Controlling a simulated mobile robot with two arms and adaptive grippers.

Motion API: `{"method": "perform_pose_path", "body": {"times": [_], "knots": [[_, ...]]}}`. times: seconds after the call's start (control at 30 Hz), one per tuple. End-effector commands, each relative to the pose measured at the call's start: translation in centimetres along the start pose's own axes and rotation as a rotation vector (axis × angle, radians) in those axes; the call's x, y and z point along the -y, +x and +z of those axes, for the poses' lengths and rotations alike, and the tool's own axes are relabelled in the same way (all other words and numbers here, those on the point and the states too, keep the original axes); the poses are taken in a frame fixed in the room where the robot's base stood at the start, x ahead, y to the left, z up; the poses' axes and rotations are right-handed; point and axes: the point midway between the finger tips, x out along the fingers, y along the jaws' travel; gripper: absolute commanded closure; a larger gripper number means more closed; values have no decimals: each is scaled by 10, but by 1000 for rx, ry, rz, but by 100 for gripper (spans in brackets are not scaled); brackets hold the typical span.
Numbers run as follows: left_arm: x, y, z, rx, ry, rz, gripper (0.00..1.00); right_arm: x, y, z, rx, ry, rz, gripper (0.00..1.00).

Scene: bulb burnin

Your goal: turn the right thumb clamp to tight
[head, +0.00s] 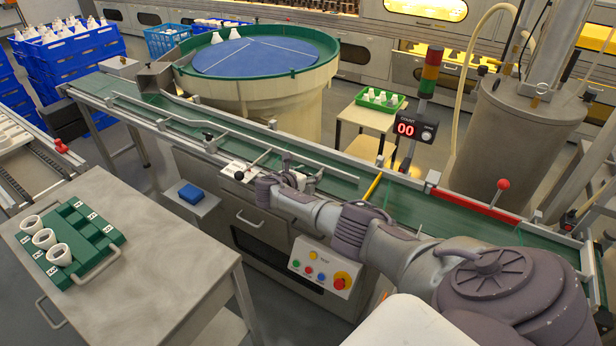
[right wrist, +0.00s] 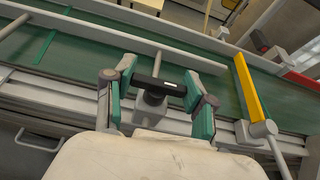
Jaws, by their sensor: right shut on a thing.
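The right thumb clamp (right wrist: 150,99) shows in the right wrist view as a dark knob with a black crossbar and a small pale mark, set on a grey rod. My right gripper (right wrist: 160,88) is shut on it, with a teal-padded finger at each end of the crossbar. In the head view my right gripper (head: 303,180) reaches over the conveyor's near rail and mostly hides the clamp. Another dark knob (head: 240,175) sits to the left along the rail by a white label. My left gripper is not in view.
The green conveyor belt (head: 225,133) runs behind the gripper between grey guide rails (head: 260,128). A yellow bar (head: 373,186) crosses it to the right, near a red-knobbed lever (head: 502,185). A button panel (head: 322,268) lies below. A counter reads 00.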

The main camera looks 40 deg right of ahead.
Motion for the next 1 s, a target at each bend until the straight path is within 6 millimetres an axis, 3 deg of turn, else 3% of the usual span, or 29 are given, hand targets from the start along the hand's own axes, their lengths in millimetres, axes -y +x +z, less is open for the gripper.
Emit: {"method": "perform_pose_path", "body": {"times": [0.57,0.6,0.7,1.0], "knots": [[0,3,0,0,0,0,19,0,0,1,1,13,-28,80],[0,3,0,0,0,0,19,0,0,1,1,13,-28,38],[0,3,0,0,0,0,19,0,0,1,1,12,-27,22],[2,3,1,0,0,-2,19,0,0,1,1,12,-27,19]]}}
